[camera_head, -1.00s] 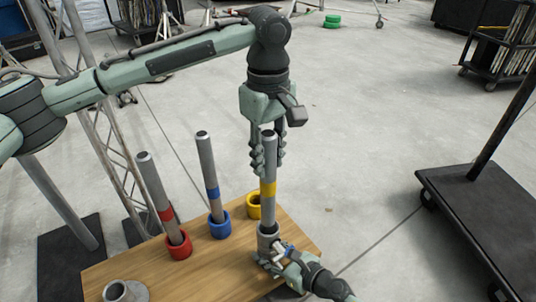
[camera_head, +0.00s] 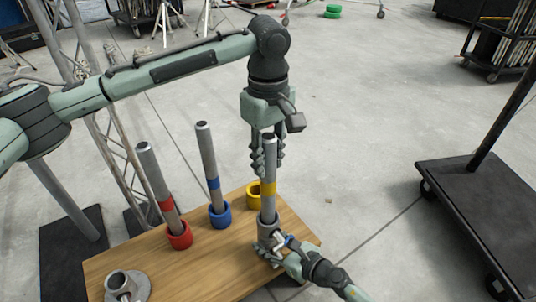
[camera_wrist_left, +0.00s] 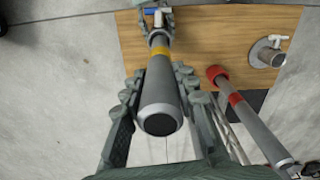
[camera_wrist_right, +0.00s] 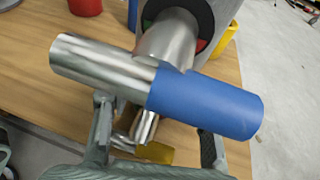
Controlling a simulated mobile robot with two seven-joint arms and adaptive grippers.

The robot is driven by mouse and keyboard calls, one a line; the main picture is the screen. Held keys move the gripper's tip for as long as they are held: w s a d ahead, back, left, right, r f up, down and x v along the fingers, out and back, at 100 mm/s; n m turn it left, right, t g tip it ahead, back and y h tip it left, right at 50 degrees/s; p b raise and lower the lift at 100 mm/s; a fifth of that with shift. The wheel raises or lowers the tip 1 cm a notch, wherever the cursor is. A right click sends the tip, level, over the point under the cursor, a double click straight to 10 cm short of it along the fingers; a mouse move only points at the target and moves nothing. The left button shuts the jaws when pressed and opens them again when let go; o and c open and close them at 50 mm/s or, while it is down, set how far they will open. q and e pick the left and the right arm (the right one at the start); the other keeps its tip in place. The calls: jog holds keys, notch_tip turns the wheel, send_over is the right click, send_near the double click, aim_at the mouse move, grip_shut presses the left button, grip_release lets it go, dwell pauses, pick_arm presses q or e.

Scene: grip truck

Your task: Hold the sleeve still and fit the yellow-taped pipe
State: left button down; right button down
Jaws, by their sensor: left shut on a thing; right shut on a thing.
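The yellow-taped pipe (camera_head: 268,205) stands nearly upright, its lower end inside the grey sleeve (camera_head: 267,229) on the table. Its yellow band is a little above the sleeve's rim. My left gripper (camera_head: 267,166) is shut on the pipe's upper part; the left wrist view looks down on the pipe's dark end (camera_wrist_left: 160,122). My right gripper (camera_head: 277,250) is low beside the sleeve, shut on its steel cross handle with a blue grip (camera_wrist_right: 205,102). How deep the pipe sits inside is hidden.
A red-banded pipe (camera_head: 163,195) and a blue-banded pipe (camera_head: 208,165) stand in red (camera_head: 180,236) and blue (camera_head: 220,216) cups. A yellow cup (camera_head: 253,197) is behind the sleeve. A flanged socket (camera_head: 124,283) is front left on the wooden table (camera_head: 205,262). A dark cart (camera_head: 470,205) stands right.

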aim_at(268, 136)
pick_arm(q)
jog(key=shift+f, duration=0.25)
dwell(0.4)
jog(key=shift+f, duration=2.35)
jog(key=shift+f, duration=0.4)
jog(key=c, duration=1.1)
grip_release()
notch_tip(268, 136, up, 12)
jog(key=shift+r, duration=0.1)
